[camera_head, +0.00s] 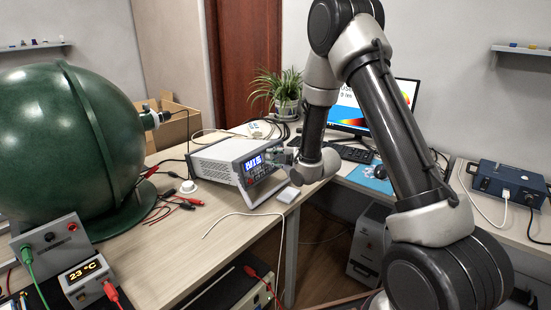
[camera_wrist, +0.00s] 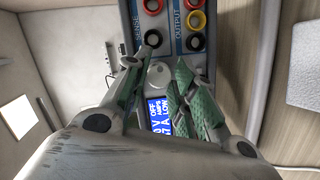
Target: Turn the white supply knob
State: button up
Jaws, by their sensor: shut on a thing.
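The white power supply (camera_head: 218,160) stands on the wooden desk, its lit blue display facing front right. In the wrist view its front panel (camera_wrist: 171,30) shows red, yellow and black sockets and part of the blue display (camera_wrist: 160,115). The round whitish knob (camera_wrist: 158,76) sits between the sockets and the display. My gripper (camera_wrist: 163,68) is at the panel, its green-padded fingers on either side of the knob and shut on it. My gripper (camera_head: 281,157) also shows in the head view, against the supply's front. The knob is hidden there.
A large green sphere (camera_head: 65,150) stands on the left of the desk (camera_head: 190,245). Red and black leads and a white cable lie near the supply. A monitor (camera_head: 385,105) and keyboard stand behind my arm.

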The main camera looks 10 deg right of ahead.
jog(key=m+g, duration=0.1)
jog(key=m, duration=0.2)
jog(key=m+g, duration=0.1)
jog(key=m, duration=0.2)
jog(key=shift+d+r, duration=0.1)
jog(key=m+g+y, duration=0.1)
jog(key=m, duration=0.4)
jog(key=shift+w+g+y, duration=0.1)
jog(key=shift+g+y, duration=0.3)
jog(key=shift+m, duration=0.3)
dwell(0.3)
jog(key=o, duration=1)
jog(key=shift+o, duration=0.2)
